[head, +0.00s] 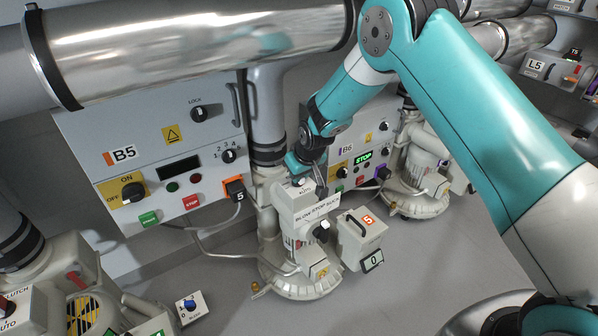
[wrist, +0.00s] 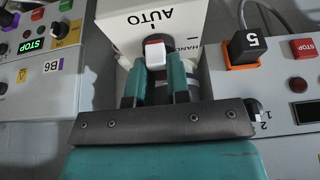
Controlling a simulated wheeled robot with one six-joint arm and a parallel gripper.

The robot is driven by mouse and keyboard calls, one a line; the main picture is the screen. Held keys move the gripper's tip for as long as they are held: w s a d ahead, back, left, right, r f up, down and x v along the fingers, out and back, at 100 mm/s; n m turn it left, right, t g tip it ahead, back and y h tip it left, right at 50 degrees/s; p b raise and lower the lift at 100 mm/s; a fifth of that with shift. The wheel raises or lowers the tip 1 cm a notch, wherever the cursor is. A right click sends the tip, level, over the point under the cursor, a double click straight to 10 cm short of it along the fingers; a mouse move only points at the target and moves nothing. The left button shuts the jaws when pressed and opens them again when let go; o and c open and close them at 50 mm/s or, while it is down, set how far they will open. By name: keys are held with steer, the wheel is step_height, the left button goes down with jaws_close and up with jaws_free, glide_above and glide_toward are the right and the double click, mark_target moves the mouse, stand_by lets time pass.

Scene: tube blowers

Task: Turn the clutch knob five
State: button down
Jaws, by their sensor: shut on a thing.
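The clutch knob (wrist: 155,54) has a white and red grip on a black round base. It sits on a white box (wrist: 130,72) marked AUTO and HAND, upside down in the wrist view. My gripper (wrist: 155,84) is shut on the knob, one teal finger on each side. In the head view my gripper (head: 308,166) is at the top of the middle blower (head: 294,216), which carries the label BLOW STOP SUCK. The knob is largely hidden there. An orange-framed 5 plug (head: 236,189) is left of the blower.
The B5 panel (head: 124,154) stands behind to the left, and the B6 panel (head: 348,138) to the right. A grey box marked 5 (head: 356,240) stands beside the blower. Large pipes (head: 190,55) run above. The floor in front is mostly clear.

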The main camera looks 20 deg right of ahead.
steer(key=c, duration=1.1)
jaws_free()
steer(key=shift+r, duration=0.15)
steer(key=p+v, duration=0.3)
steer(key=v, duration=1.4)
steer(key=shift+s+d, duration=0.1)
steer(key=shift+s, duration=0.05)
